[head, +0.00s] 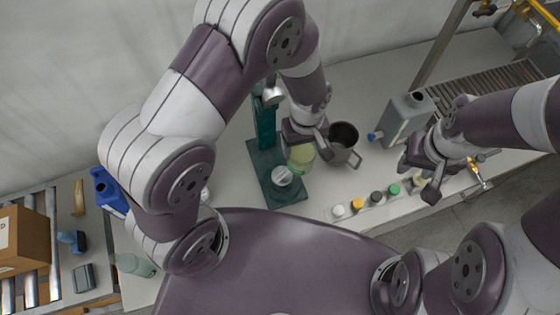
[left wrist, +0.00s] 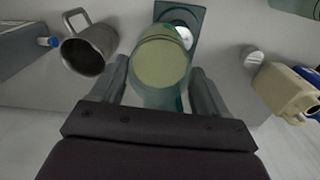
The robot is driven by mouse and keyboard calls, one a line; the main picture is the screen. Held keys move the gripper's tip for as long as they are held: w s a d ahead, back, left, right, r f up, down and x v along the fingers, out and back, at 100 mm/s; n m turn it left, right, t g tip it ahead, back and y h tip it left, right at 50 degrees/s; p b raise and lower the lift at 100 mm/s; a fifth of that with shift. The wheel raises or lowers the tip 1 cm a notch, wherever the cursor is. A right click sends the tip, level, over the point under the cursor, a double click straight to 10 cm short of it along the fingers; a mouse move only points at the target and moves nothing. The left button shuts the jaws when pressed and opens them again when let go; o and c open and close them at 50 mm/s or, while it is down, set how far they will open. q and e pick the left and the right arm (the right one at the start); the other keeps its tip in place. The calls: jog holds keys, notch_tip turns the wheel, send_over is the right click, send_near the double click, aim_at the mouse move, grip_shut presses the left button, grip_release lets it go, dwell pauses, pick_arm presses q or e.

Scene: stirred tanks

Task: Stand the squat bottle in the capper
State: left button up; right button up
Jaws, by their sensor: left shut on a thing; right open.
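The squat bottle (head: 300,157), see-through with pale yellow-green contents, is held between the fingers of my left gripper (head: 307,136), which is shut on it. In the left wrist view the bottle (left wrist: 160,65) fills the space between the fingers. The capper (head: 255,160) is a dark green stand with a column and a flat base bearing a pale round seat (head: 282,176). The bottle is beside the column, near the seat; its exact height above the base cannot be told. The capper base also shows in the left wrist view (left wrist: 197,17). My right gripper (head: 425,178) is open and empty.
A metal mug (head: 343,142) stands just right of the bottle. A row of several coloured caps (head: 377,198) lies near the front edge. A blue jug (head: 110,190) and a pale green bottle (head: 135,265) are at left.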

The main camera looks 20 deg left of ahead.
aim_at(293, 149)
pick_arm(q)
jog(key=shift+s+a+f+b, duration=0.25)
jog(key=shift+s+a+f, duration=0.1)
jog(key=shift+a+f, duration=0.2)
jog(key=shift+s+a+f+b, duration=0.2)
jog(key=shift+s+a+f, duration=0.1)
jog(key=shift+a+f, duration=0.2)
notch_tip(293, 149, down, 6)
jog(key=a+b, duration=0.2)
jog(key=b, duration=0.2)
jog(key=shift+w+a+r+b, duration=0.2)
jog(key=shift+w+a+b, duration=0.1)
jog(key=shift+a, duration=0.05)
jog(key=o, duration=1.5)
jog(key=shift+o, duration=0.7)
jog(key=shift+s+r, duration=0.15)
jog(key=shift+s, duration=0.05)
pick_arm(e)
notch_tip(293, 149, down, 6)
jog(key=w, duration=0.1)
jog(key=shift+f, duration=0.25)
